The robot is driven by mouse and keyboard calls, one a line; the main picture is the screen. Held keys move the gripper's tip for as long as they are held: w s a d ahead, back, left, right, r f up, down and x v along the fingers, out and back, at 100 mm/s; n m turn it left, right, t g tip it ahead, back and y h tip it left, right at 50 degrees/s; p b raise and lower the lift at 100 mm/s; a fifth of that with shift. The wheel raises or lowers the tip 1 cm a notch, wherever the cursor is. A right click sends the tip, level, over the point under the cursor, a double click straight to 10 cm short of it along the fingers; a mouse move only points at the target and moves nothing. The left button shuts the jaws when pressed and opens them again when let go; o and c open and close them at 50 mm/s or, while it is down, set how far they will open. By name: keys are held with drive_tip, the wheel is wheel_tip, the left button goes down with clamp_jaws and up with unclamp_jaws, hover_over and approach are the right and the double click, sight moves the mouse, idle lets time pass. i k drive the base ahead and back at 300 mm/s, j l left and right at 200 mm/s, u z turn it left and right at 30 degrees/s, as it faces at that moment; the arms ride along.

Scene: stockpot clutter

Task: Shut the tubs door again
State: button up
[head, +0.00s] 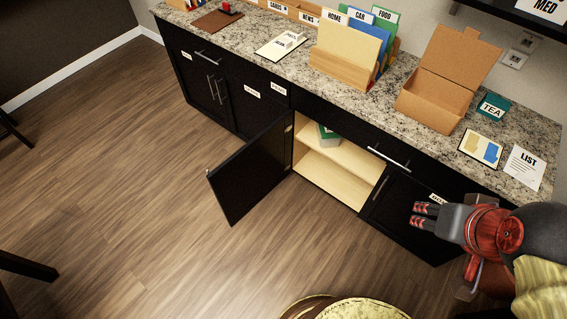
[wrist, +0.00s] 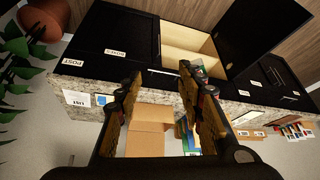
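An open black cabinet door (head: 250,172) stands swung out into the room, hinged at the left side of a lit, pale wooden cabinet (head: 330,180) with a shelf. No readable tubs label shows on it. The door also shows at the top right of the wrist view (wrist: 258,32). A green and white item (head: 327,136) sits on the upper level inside. My gripper (head: 420,215) is open and empty, in front of the shut cabinet to the right of the opening, well apart from the door. In the wrist view, my gripper's fingers (wrist: 160,76) are spread apart.
The granite counter (head: 405,80) holds a file rack (head: 345,60), an open cardboard box (head: 440,90), a tea packet (head: 494,106) and papers. A round yellowish top (head: 355,308) is at the bottom edge. The wooden floor (head: 130,160) left of the door is clear.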

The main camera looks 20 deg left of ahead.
sight(245, 178)
drive_tip(key=j+z, duration=0.2)
drive_tip(key=j, duration=0.3)
drive_tip(key=j+z, duration=0.25)
drive_tip(key=j, duration=0.25)
drive_tip(key=j+z, duration=0.2)
drive_tip(key=j, duration=0.25)
drive_tip(key=k+j+z, duration=0.1)
drive_tip(key=j+z, duration=0.15)
drive_tip(key=j, duration=0.25)
drive_tip(key=k+j+z, duration=0.2)
drive_tip(key=j, duration=0.25)
drive_tip(key=k+j, duration=0.1)
drive_tip(key=j, duration=0.3)
drive_tip(key=k+j, duration=0.1)
drive_tip(key=j, duration=0.3)
drive_tip(key=k+j, duration=0.1)
drive_tip(key=j, duration=0.3)
drive_tip(key=k+j, duration=0.15)
drive_tip(key=j, duration=0.3)
drive_tip(key=k+j, duration=0.1)
drive_tip(key=j, duration=0.3)
drive_tip(key=j+u, duration=0.2)
drive_tip(key=u, duration=0.2)
drive_tip(key=k, duration=0.05)
